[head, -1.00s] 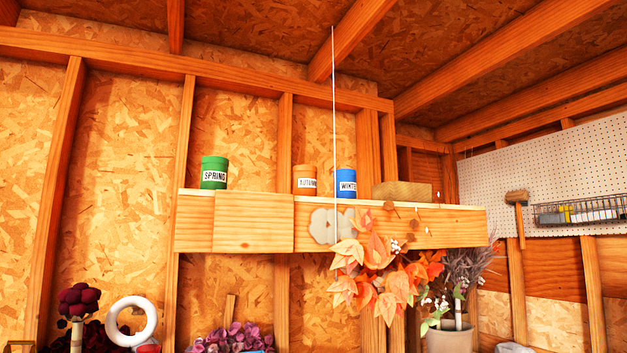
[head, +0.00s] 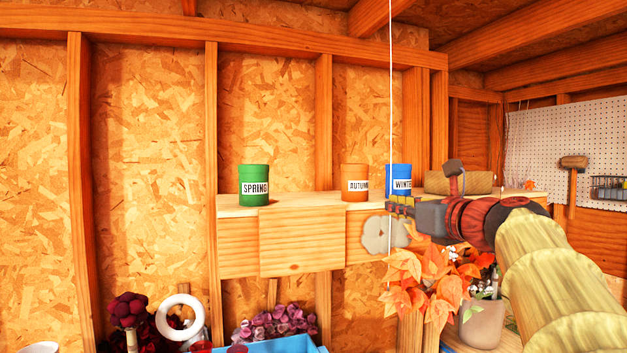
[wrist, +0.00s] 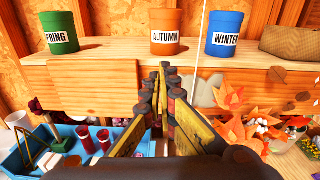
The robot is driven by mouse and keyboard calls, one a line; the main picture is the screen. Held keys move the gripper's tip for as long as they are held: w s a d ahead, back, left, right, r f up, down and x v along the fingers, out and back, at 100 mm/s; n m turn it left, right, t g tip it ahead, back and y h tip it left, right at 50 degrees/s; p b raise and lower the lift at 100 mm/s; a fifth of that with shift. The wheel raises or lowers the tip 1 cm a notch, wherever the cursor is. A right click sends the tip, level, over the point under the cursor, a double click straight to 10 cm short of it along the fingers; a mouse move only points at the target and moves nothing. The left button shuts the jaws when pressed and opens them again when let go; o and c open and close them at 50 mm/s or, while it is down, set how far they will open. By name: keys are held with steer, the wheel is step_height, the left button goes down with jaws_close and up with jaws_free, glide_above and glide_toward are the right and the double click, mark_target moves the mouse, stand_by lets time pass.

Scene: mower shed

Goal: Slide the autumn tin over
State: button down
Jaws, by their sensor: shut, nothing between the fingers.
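The orange autumn tin (head: 354,183) stands upright on the wooden shelf (head: 300,258), between the green spring tin (head: 254,185) and the blue winter tin (head: 398,180). The gap to the spring tin is wider than the gap to the winter tin. In the wrist view the autumn tin (wrist: 165,32) is straight ahead of my gripper (wrist: 166,72), beyond the shelf's front edge. My gripper also shows in the head view (head: 392,206), in front of the shelf near the winter tin. It is shut and empty, apart from the tins.
A thin white cord (head: 391,100) hangs in front of the winter tin. A woven block (head: 458,183) sits to the right on the shelf. Orange leaves (head: 425,280) hang below my gripper. A blue tray (wrist: 75,150) with cups lies below. The shelf between the spring and autumn tins is clear.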

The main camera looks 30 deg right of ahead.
steer(key=d+r, duration=0.1)
steer(key=m+p, duration=0.1)
steer(key=p, duration=0.2)
glide_toward(355, 190)
steer(key=shift+h, duration=0.3)
steer(key=w+d, duration=0.1)
steer(key=w, duration=0.1)
steer(key=w+d, duration=0.1)
steer(key=w, duration=0.1)
steer(key=w+d, duration=0.1)
steer(key=w, duration=0.1)
steer(key=shift+d+f, duration=0.1)
steer(key=shift+f, duration=0.15)
steer(key=p+x, duration=0.2)
steer(key=x, duration=0.5)
steer(key=shift+w, duration=0.2)
